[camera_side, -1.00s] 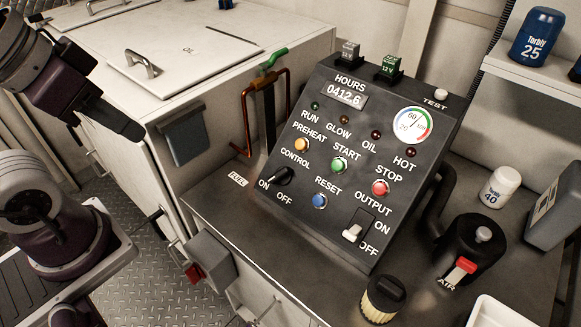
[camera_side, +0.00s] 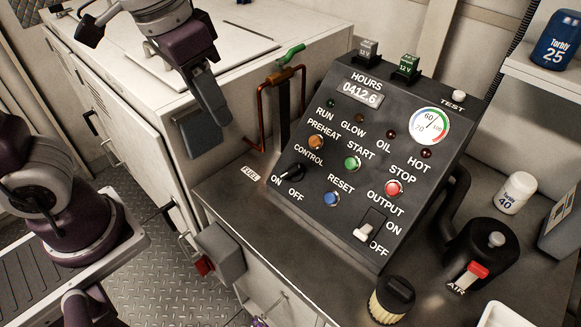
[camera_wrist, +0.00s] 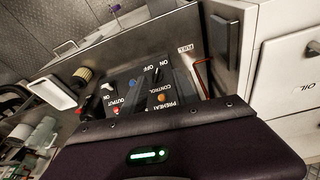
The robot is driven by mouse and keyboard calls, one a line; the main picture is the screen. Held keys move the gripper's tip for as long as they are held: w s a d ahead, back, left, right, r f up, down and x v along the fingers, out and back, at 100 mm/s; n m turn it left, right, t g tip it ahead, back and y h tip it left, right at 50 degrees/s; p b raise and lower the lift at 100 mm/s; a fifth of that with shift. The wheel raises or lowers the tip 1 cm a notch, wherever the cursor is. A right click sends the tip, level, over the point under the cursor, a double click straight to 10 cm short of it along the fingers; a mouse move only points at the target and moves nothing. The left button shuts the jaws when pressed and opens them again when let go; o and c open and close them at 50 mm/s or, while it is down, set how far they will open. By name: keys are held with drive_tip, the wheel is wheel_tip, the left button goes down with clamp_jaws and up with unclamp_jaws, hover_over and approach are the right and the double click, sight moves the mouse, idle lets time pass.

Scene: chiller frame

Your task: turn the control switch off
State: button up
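The control switch (camera_side: 292,173) is a black rotary knob at the left side of the dark control panel (camera_side: 340,222). ON and OFF labels sit below it, and its pointer appears to face ON. In the wrist view the panel (camera_wrist: 130,77) appears upside down, partly hidden behind my purple wrist.
A red-brown pipe handle (camera_side: 262,117) with a green lever (camera_side: 291,53) stands just left of the panel. Round push buttons, including a blue one (camera_side: 331,199), and a white output toggle (camera_side: 361,234) are near the switch. A filter (camera_side: 391,300) stands in front.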

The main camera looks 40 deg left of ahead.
sight(290, 171)
drive_tip(key=w+d+f+m+g+y, duration=0.1)
drive_tip(key=w+d+f+m+y, duration=0.25)
drive_tip(key=w+d+f, duration=0.6)
drive_tip(key=shift+n+y, duration=0.25)
drive_tip(key=shift+y, duration=0.2)
drive_tip(key=x, duration=1)
drive_tip(key=shift+a+r, duration=0.1)
drive_tip(key=shift+a, duration=0.3)
clamp_jaws()
